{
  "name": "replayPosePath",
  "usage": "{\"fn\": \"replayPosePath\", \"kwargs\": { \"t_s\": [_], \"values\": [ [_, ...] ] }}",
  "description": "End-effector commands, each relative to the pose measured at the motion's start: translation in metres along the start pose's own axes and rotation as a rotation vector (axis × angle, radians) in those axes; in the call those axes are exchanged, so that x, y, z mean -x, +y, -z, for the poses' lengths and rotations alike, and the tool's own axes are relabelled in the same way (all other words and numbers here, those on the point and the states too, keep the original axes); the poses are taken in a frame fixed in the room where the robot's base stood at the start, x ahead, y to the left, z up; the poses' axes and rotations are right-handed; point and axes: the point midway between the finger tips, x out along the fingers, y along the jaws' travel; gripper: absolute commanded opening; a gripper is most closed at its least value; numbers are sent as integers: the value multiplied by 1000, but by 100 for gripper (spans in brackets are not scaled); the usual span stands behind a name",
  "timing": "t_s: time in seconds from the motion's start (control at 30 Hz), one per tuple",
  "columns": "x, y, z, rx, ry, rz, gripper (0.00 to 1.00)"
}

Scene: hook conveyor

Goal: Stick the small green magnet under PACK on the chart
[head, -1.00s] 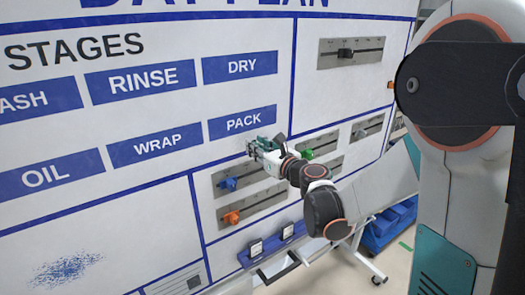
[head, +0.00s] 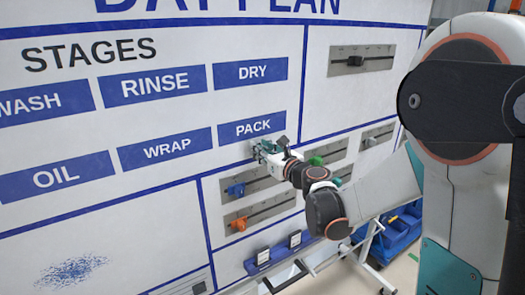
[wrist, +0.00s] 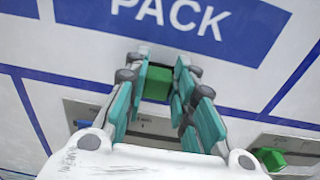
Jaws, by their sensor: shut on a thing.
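The small green magnet (wrist: 157,84) is between my gripper's fingertips in the wrist view, just below the blue PACK label (wrist: 200,22). My gripper (wrist: 158,75) is shut on it. Whether the magnet touches the board cannot be told. In the head view my gripper (head: 262,151) is at the board, under the PACK label (head: 251,130), and the magnet is hidden there by the fingers. The chart (head: 190,50) is a white board with blue stage labels.
Slider panels with a blue knob (head: 236,189), an orange knob (head: 238,224) and a green knob (head: 316,161) lie below and right of my gripper. A tray ledge (head: 277,256) runs along the board's bottom. Blue bins (head: 397,236) stand at the right.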

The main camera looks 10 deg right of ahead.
Motion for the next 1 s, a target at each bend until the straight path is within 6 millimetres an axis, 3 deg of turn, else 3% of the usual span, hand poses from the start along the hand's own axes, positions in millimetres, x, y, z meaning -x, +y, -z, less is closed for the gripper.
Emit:
{"fn": "replayPosePath", "kwargs": {
  "t_s": [0.87,0.9,1.0],
  "values": [
    [-5,0,0,0,0,0,5],
    [-5,0,0,0,0,0,28],
    [-5,0,0,0,0,0,47]
  ]
}}
